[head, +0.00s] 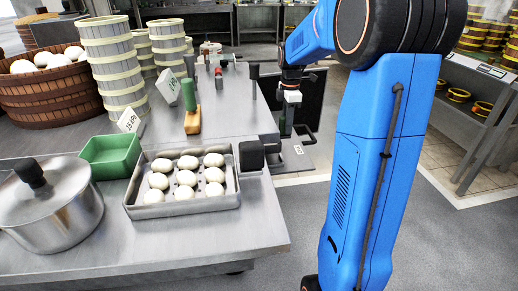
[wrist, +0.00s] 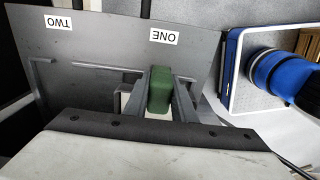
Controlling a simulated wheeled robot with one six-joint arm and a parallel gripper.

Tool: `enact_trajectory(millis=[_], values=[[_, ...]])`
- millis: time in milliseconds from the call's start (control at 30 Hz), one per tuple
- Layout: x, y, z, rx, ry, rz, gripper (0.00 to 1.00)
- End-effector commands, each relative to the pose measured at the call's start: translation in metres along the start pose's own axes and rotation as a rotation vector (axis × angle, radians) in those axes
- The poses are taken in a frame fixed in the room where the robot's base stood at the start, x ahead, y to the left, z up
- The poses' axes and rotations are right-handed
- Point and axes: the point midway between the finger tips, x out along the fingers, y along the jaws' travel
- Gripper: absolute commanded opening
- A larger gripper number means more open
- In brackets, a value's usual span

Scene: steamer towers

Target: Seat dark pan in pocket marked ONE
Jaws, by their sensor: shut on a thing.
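My gripper (wrist: 160,92) is shut on an upright green grip (wrist: 159,90), with one finger on each side. I cannot make out the dark pan itself; what is under the grip is hidden. A grey metal plate (wrist: 105,45) carries the labels ONE (wrist: 164,36) and TWO (wrist: 63,22). The green grip is just below ONE in the picture. Thin raised rails (wrist: 75,65) run below TWO; contact with the pocket cannot be told.
A tray of white buns (head: 134,211), a green tub (head: 108,154) and a lidded pot (head: 50,208) stand on the table. Steamer towers (head: 112,60) stand behind. A green-handled tool (head: 191,108) and a black-knobbed post (head: 254,80) stand nearer the gripper.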

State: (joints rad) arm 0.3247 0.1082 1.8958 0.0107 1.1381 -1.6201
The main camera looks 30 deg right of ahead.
Motion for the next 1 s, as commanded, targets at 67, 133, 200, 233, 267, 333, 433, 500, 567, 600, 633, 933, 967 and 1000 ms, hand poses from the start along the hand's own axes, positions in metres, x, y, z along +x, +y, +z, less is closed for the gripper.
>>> enact_trajectory(millis=[67, 133, 200, 233, 267, 333, 433, 500, 567, 600, 633, 933, 967, 1000], values=[[0.000, 0.000, 0.000, 0.000, 0.000, 0.000, 0.00], [0.001, 0.000, 0.000, 0.000, 0.000, 0.000, 0.00], [0.003, 0.000, 0.000, 0.000, 0.000, 0.000, 0.00], [0.004, 0.000, 0.000, 0.000, 0.000, 0.000, 0.00], [0.005, 0.000, 0.000, 0.000, 0.000, 0.000, 0.00], [0.007, 0.000, 0.000, 0.000, 0.000, 0.000, 0.00], [0.011, 0.000, 0.000, 0.000, 0.000, 0.000, 0.00], [0.013, 0.000, 0.000, 0.000, 0.000, -0.001, 0.00], [0.015, 0.000, 0.000, 0.000, 0.000, -0.001, 0.00], [0.016, 0.000, 0.000, 0.000, 0.000, 0.000, 0.00], [0.017, 0.000, 0.000, 0.000, 0.000, 0.000, 0.00], [0.027, 0.000, 0.000, 0.000, 0.000, -0.001, 0.00], [0.028, 0.000, 0.000, 0.000, 0.000, -0.001, 0.00], [0.029, 0.000, 0.000, 0.000, 0.000, -0.001, 0.00]])
